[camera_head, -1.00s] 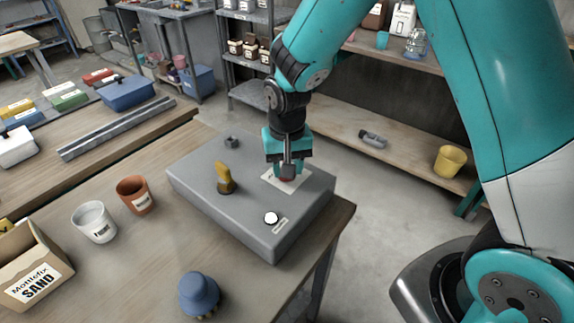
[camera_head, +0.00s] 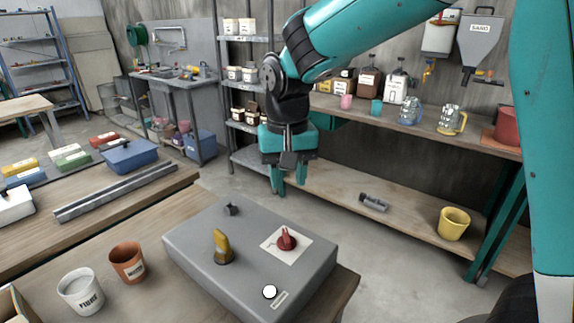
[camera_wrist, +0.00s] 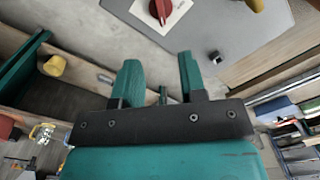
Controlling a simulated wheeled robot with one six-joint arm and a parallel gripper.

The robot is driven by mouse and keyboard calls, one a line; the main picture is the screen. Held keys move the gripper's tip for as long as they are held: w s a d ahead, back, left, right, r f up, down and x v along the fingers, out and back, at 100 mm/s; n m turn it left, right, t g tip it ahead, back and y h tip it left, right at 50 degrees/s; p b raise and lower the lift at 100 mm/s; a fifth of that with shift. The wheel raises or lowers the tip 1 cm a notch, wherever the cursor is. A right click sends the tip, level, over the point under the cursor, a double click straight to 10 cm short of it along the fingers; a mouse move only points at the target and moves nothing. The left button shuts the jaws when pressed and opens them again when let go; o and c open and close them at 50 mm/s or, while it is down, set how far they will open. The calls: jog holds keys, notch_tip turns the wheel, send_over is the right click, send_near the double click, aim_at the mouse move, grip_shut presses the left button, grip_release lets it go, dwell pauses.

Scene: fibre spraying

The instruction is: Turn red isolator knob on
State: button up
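The red isolator knob (camera_head: 286,239) stands on a white label plate (camera_head: 300,252) on top of the grey control box (camera_head: 190,245). In the wrist view the knob (camera_wrist: 160,10) shows at the top edge, beyond the fingertips. Its ridge is seen, but I cannot tell from it alone whether it is on. My gripper (camera_head: 289,190) hangs above and behind the box, clear of the knob. In the wrist view my gripper (camera_wrist: 158,68) has its two fingers apart with nothing between them.
The box also carries a yellow-brown lever (camera_head: 222,247), a small dark knob (camera_head: 231,209) and a round white button (camera_head: 269,292). A white cup (camera_head: 80,291) and a terracotta pot (camera_head: 127,263) stand left of it. A yellow bucket (camera_head: 454,224) sits on the lower shelf behind.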

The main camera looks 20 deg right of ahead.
notch_tip(320, 180, up, 2)
jog(key=shift+r, duration=0.25)
jog(key=s+a+n+y, duration=0.2)
jog(key=s+n, duration=0.2)
jog(key=s, duration=0.6)
jog(key=s+a+n+y, duration=0.2)
jog(key=s+n, duration=0.3)
jog(key=s, duration=0.6)
jog(key=shift+s+f, duration=0.15)
jog(key=shift+s, duration=0.05)
jog(key=shift+a, duration=0.2)
